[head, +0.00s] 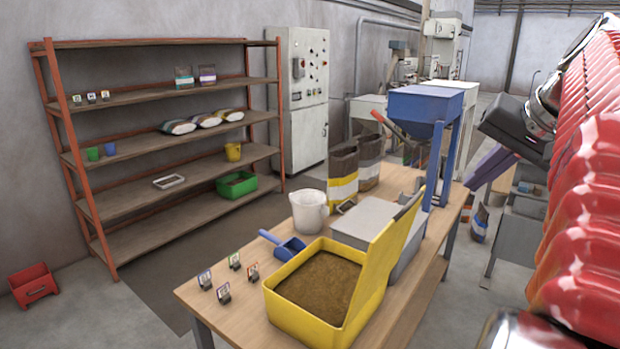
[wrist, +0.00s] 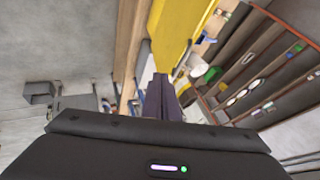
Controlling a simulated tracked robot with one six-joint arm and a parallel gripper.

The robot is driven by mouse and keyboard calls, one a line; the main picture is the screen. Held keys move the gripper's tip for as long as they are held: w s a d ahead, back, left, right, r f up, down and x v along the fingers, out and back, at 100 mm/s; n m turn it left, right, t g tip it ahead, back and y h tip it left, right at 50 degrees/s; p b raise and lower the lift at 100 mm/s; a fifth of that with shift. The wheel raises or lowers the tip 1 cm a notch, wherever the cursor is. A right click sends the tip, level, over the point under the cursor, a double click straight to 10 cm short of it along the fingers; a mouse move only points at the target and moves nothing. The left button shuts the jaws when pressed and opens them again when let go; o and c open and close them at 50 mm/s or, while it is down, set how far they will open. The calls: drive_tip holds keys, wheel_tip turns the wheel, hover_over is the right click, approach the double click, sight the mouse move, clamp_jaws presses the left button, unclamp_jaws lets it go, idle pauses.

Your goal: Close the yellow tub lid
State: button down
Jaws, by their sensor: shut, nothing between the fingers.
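The yellow tub (head: 300,318) stands on the wooden table and is filled with brown pellets. Its yellow lid (head: 385,262) is open and stands up, leaning, along the tub's right side. A yellow panel, likely the lid, also shows in the wrist view (wrist: 180,30), beyond the fingertips. My gripper (head: 482,178) is in the air to the right of the table, apart from the lid. Its purple fingers are shut and empty, and they show in the wrist view (wrist: 161,80).
A grey box (head: 365,222) and a blue hopper (head: 425,103) stand behind the tub. A blue scoop (head: 285,246), a white bucket (head: 309,210) and several small tags are beside it on the table (head: 195,290). Orange-framed shelves (head: 160,150) stand at the left wall.

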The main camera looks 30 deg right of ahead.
drive_tip(key=w+f, duration=0.7)
drive_tip(key=w, duration=0.2)
drive_tip(key=shift+w+a+f, duration=0.15)
drive_tip(key=shift+a+f, duration=0.15)
drive_tip(key=shift+f, duration=0.1)
